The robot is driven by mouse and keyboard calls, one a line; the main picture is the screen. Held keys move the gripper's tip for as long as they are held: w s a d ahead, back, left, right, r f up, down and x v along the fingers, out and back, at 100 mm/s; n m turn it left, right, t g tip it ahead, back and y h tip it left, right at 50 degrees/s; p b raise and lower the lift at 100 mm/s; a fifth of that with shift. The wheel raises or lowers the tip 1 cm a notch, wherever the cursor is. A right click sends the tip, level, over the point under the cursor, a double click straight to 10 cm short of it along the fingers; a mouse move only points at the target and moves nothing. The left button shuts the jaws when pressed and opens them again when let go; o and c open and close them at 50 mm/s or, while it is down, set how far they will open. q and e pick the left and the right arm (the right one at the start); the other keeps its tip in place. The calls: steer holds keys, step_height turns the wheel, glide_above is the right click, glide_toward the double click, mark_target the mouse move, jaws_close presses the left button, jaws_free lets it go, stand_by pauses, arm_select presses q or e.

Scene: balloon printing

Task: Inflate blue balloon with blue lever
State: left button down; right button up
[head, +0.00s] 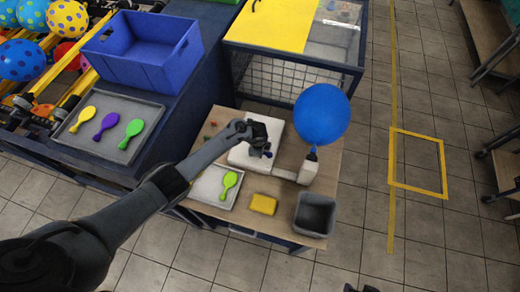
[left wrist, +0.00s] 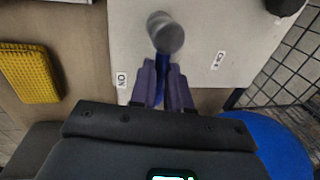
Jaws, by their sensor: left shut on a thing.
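The blue balloon (head: 322,114) is round and swollen. It sits upright on the nozzle at the right end of the white inflating machine (head: 284,174). My left gripper (head: 264,152) is over the machine. In the left wrist view its fingers (left wrist: 163,88) are shut on the blue lever (left wrist: 161,66), which has a grey round end (left wrist: 166,33). The "ON" label (left wrist: 122,80) is close to the fingers and the "OFF" label (left wrist: 217,60) is farther right. The balloon also shows at the lower right of the wrist view (left wrist: 268,143). A dark fragment at the head view's bottom edge may be my right gripper.
The table holds a tray with a green balloon (head: 230,180), a yellow sponge (head: 263,204) and a grey bin (head: 315,213). A tray of flat balloons (head: 108,125) and a blue crate (head: 145,50) stand at left. A yellow-topped mesh cage (head: 275,25) is behind.

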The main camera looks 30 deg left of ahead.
arm_select(q)
steer(key=c, duration=1.1)
jaws_free()
steer(key=shift+r, duration=0.1)
step_height(320, 180, up, 10)
steer(key=s+p, duration=0.2)
steer(key=p, duration=0.1)
steer(key=shift+d+r, duration=0.2)
steer(key=shift+d, duration=0.05)
